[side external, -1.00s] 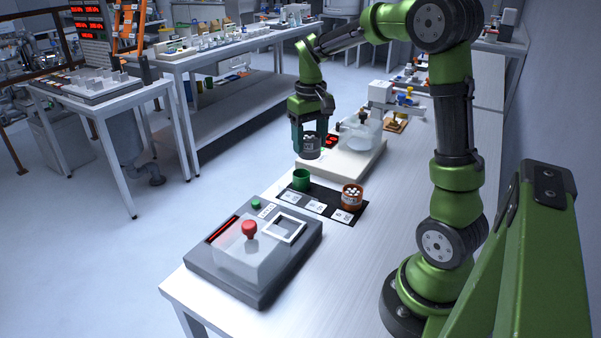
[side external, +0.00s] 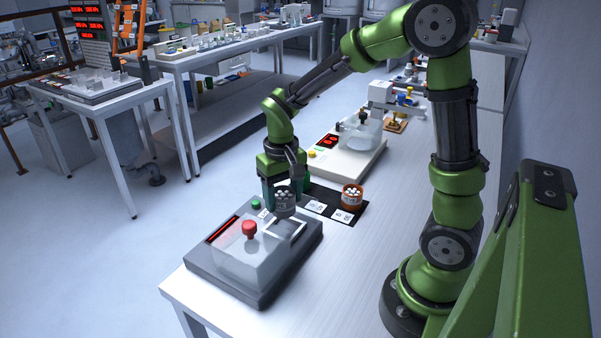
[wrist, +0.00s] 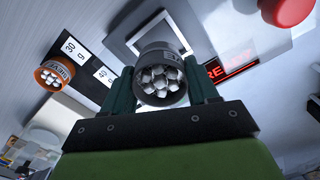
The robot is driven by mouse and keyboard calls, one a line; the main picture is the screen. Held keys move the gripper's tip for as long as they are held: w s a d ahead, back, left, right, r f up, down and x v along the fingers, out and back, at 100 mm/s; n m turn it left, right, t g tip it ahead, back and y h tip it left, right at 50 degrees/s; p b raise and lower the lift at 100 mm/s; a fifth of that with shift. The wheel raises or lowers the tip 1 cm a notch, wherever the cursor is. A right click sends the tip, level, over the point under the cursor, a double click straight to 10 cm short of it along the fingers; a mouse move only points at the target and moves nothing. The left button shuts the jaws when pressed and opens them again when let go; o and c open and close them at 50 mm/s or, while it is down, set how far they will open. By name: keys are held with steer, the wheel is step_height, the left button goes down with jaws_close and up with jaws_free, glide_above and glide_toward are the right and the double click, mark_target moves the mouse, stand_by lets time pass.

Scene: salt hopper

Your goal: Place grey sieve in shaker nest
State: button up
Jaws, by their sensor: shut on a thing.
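My gripper (side external: 282,197) is shut on the grey sieve (side external: 285,204), a dark grey cup with white lumps in it. In the wrist view the grey sieve (wrist: 160,75) sits between the two green fingers. It is held upright just above the far edge of the shaker. The shaker nest is a white square frame (side external: 290,228) on top of the grey shaker box (side external: 250,285); the sieve partly covers it. In the wrist view the nest (wrist: 150,32) lies beyond the sieve, partly hidden by it.
The shaker has a clear cover with a red knob (side external: 249,229), a green button (side external: 256,203) and a red display. An orange cup (side external: 352,194) with white lumps stands on the black mat (side external: 325,190). A pale scale unit (side external: 350,160) stands behind.

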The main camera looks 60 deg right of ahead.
mark_target(284, 214)
steer(key=shift+f, duration=2.85)
steer(key=shift+f, duration=0.15)
steer(key=o, duration=1.1)
step_height(284, 214, up, 12)
steer(key=shift+r, duration=0.1)
steer(key=s+a+r+t, duration=0.2)
steer(key=s, duration=0.1)
steer(key=s+a+r+n+t+y, duration=0.1)
steer(key=s+a+r+t, duration=0.1)
steer(key=s, duration=0.2)
steer(key=s+a+r+t+y, duration=0.1)
steer(key=s+a+r+t, duration=0.1)
steer(key=s+r+t, duration=0.1)
steer(key=shift+s+a, duration=0.1)
steer(key=shift+s, duration=0.1)
